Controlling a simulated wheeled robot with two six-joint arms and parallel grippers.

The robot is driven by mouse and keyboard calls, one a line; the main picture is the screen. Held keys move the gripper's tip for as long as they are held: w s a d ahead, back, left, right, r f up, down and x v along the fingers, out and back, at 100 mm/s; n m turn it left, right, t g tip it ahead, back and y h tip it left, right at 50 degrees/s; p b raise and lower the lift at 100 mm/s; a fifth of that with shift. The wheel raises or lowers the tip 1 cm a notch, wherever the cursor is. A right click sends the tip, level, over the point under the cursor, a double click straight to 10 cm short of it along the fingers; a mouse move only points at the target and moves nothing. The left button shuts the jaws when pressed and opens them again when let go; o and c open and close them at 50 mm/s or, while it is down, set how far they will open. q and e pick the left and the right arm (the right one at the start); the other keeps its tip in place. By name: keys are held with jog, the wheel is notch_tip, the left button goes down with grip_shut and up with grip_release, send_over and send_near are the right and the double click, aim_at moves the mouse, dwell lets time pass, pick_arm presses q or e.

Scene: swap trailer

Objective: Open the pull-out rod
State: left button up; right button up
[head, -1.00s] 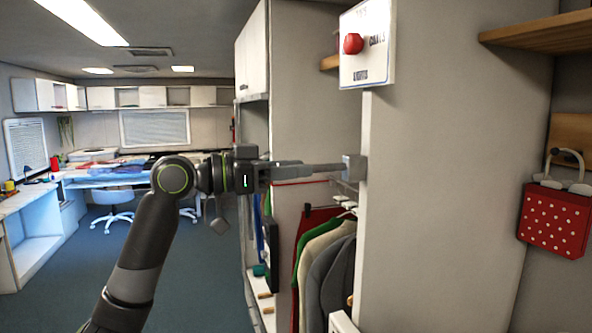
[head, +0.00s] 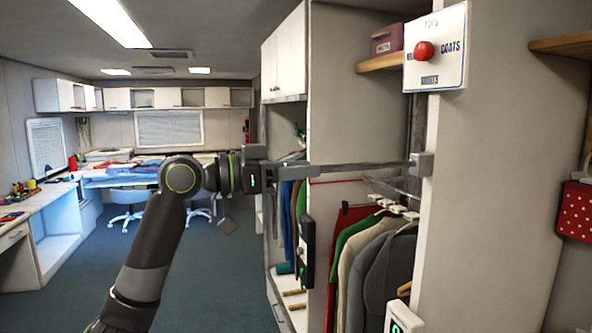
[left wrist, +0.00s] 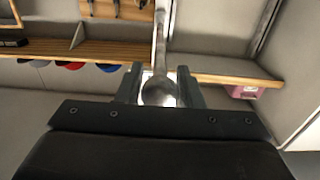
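The pull-out rod (head: 365,166) is a grey metal bar that runs level from a small bracket (head: 422,165) on the edge of the white wardrobe panel. It spans the front of the hanging clothes. My left gripper (head: 308,170) is at the rod's free end, left of the bracket. In the left wrist view the rod (left wrist: 160,45) points away from the camera, and its rounded end sits between the two fingers (left wrist: 158,88), which are closed about it. My right gripper is not in view.
Clothes on hangers (head: 375,265) hang in the open wardrobe below the rod. A white sign with a red knob (head: 424,51) is on the panel above the bracket. A red dotted box (head: 577,212) is at the right. Open floor (head: 110,265) lies at the left.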

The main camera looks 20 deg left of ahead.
pick_arm(q)
jog(key=o, duration=0.3)
jog(key=shift+s+a, duration=0.1)
jog(key=shift+s+a+f+b, duration=0.1)
jog(key=shift+s+a+b, duration=0.2)
jog(key=shift+a+b, duration=0.15)
jog(key=b+v, duration=0.7)
jog(key=v, duration=0.9)
jog(key=shift+s, duration=0.15)
jog(key=shift+a, duration=0.15)
